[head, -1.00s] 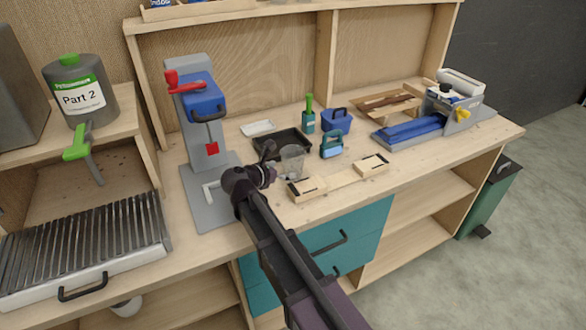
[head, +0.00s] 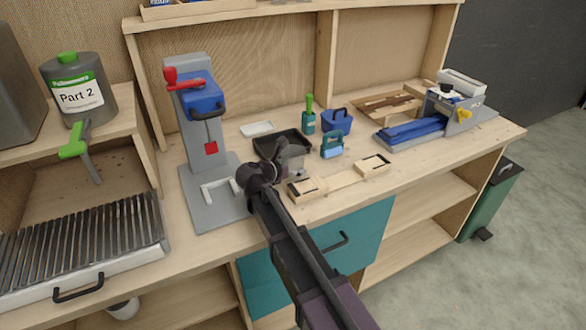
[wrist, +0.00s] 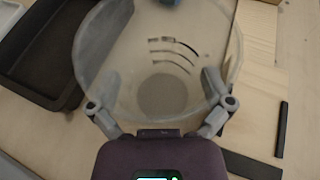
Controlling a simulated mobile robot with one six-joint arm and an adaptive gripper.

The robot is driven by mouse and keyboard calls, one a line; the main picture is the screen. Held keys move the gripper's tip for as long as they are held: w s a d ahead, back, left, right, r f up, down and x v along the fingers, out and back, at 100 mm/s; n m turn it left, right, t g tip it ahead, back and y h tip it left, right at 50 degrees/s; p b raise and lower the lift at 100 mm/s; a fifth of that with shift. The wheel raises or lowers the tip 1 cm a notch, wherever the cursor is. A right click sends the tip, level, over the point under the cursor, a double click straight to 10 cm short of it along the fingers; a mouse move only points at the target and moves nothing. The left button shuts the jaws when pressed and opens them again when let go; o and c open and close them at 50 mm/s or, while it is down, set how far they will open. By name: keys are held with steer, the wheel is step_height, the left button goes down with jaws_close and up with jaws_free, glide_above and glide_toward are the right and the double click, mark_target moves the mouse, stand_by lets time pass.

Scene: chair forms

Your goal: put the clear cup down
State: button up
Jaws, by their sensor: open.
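The clear cup (wrist: 165,65) has dark markings on its wall and fills the upper middle of the wrist view. It looks upright, and its round base shows against the wooden bench. My gripper (wrist: 160,88) is open, with one finger on each side of the cup; I cannot tell whether either finger touches it. In the head view my gripper (head: 284,156) is low over the bench, and it hides most of the cup.
A black tray (head: 262,149) lies just behind and left of the cup. A wooden jig with dark strips (head: 340,181) lies to the right. A grey press stand (head: 205,215) is to the left.

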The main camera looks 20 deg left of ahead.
mark_target(299, 155)
stand_by(0.4)
steer(key=c, duration=0.5)
steer(key=shift+r, duration=0.15)
steer(key=shift+c, duration=0.2)
step_height(299, 155, up, 3)
steer(key=p, duration=0.3)
steer(key=shift+r+p, duration=0.15)
steer(key=shift+p, duration=0.15)
steer(key=s+d, duration=0.3)
steer(key=s, duration=0.1)
steer(key=s+d+r+p, duration=0.1)
steer(key=s+d, duration=0.2)
steer(key=s, duration=0.1)
steer(key=s+d, duration=0.3)
steer(key=s, duration=0.2)
steer(key=shift+d+r, duration=0.1)
steer(key=shift+r, duration=0.1)
